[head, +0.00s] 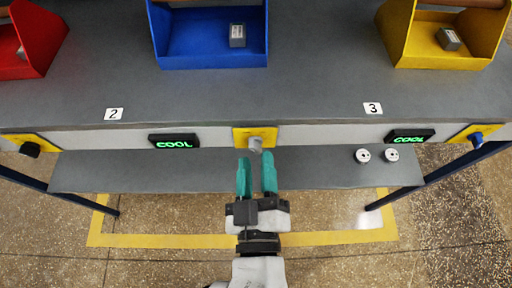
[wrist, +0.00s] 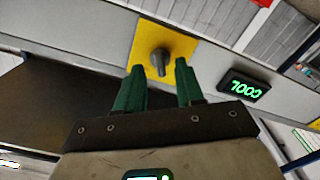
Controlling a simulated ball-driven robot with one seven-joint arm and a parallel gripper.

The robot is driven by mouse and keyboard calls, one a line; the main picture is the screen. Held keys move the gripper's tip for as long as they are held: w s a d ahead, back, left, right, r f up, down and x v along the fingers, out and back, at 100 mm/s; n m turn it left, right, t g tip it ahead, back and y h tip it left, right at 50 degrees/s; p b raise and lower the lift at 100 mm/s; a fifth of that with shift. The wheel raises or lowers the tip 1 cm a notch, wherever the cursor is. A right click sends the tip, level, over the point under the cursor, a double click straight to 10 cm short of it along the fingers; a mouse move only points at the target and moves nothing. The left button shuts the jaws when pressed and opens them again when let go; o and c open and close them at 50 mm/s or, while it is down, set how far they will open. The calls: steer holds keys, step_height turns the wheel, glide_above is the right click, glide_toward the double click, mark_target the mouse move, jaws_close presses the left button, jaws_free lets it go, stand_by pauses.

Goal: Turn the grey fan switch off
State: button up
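The grey fan switch (head: 255,144) is a knob on a yellow plate (head: 243,131) on the front edge of the bench, in the middle of the head view. In the wrist view the grey switch (wrist: 160,60) stands out from its yellow plate just beyond the fingertips. My gripper (head: 257,163) has two teal fingers, open and empty. In the wrist view the gripper (wrist: 159,68) points at the switch, which lies between the fingertip lines. A small gap seems to separate the tips from the knob.
A black knob (head: 30,149) and a blue knob (head: 476,138) sit on other yellow plates. Two displays, left (head: 174,141) and right (head: 409,136), read COOL. A lower shelf (head: 130,172) runs below, holding two white discs (head: 363,155). Red, blue (head: 210,62) and yellow bins stand on the bench.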

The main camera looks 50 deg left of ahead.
steer(key=v, duration=0.8)
steer(key=shift+b, duration=0.4)
steer(key=shift+s, duration=0.1)
steer(key=w+d+f+m+h+p, duration=0.2)
steer(key=w+d+f+m+h, duration=0.3)
steer(key=d, duration=0.4)
steer(key=w+d+f+m+h+p, duration=0.1)
steer(key=w+d+f+m+h, duration=0.25)
steer(key=w+d+h, duration=0.4)
steer(key=s+d+f+m+g+p, duration=0.1)
steer(key=s+d+f+m+g, duration=0.1)
steer(key=d, duration=0.4)
steer(key=s+d+f+m+g+h+p, duration=0.1)
steer(key=s+d+f+m+g, duration=0.1)
steer(key=s+d+g, duration=0.3)
steer(key=s+d+f+m+g+p, duration=0.1)
steer(key=s+d+f+m+g, duration=0.1)
steer(key=d, duration=0.6)
steer(key=s+m+g, duration=0.1)
steer(key=s+m, duration=0.1)
steer(key=s, duration=0.1)
steer(key=shift+d+f+g, duration=0.25)
steer(key=shift+d+g, duration=0.05)
steer(key=shift+d, duration=0.05)
steer(key=shift+h, duration=0.25)
